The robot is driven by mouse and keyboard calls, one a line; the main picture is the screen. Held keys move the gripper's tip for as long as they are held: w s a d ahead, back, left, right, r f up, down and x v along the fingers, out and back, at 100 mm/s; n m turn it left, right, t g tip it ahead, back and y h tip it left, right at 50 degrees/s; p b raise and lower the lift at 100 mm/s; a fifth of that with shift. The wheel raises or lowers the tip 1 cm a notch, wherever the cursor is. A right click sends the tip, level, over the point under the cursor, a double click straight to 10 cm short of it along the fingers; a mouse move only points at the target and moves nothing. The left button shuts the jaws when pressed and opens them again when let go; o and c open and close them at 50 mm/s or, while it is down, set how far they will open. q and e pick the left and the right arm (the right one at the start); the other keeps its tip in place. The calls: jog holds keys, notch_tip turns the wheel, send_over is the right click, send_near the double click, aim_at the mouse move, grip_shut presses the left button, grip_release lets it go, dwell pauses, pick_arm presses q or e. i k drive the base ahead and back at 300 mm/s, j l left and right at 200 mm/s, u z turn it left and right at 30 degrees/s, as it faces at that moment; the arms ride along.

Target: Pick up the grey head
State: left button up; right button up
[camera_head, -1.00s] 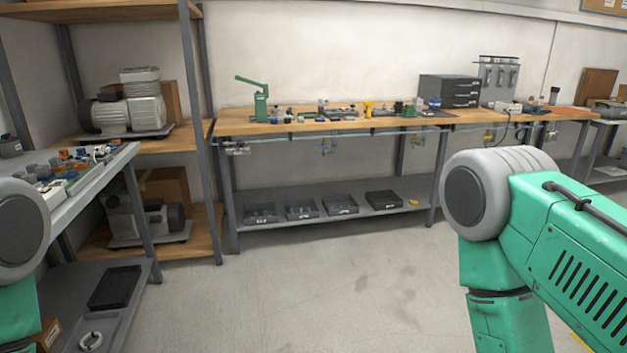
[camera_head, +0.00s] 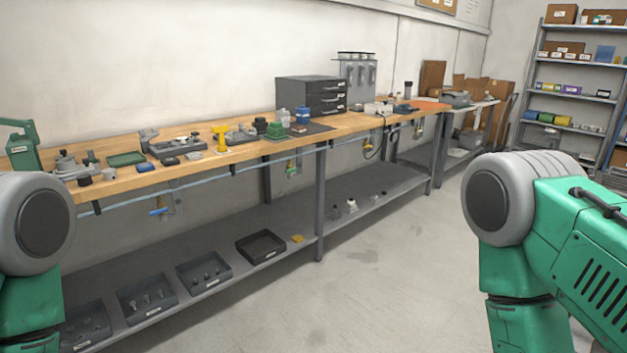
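Several grey parts lie on the long wooden workbench (camera_head: 235,152). They include a grey cluster of parts (camera_head: 68,166) at the left end and a small upright grey piece (camera_head: 148,137) by a dark tray. I cannot tell which of them, if any, is the grey head. Both my grippers are out of view. Only green and grey links of my arms show at the left and right edges, and my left arm hides part of the bench's near left end.
A dark drawer cabinet (camera_head: 312,97) and a yellow part (camera_head: 220,137) stand on the bench. Black trays (camera_head: 262,246) sit on the lower shelf. A green press (camera_head: 20,148) is at far left. Shelving (camera_head: 570,90) stands at back right. The floor (camera_head: 380,285) in front is clear.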

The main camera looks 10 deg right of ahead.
aim_at(334, 214)
jog(key=i+l+z, duration=0.25)
jog(key=i, duration=0.55)
jog(key=i+z, duration=0.25)
jog(key=i, duration=0.55)
jog(key=i+l+u, duration=0.1)
jog(key=i, duration=0.15)
jog(key=i+l+u, duration=0.1)
jog(key=i, duration=0.2)
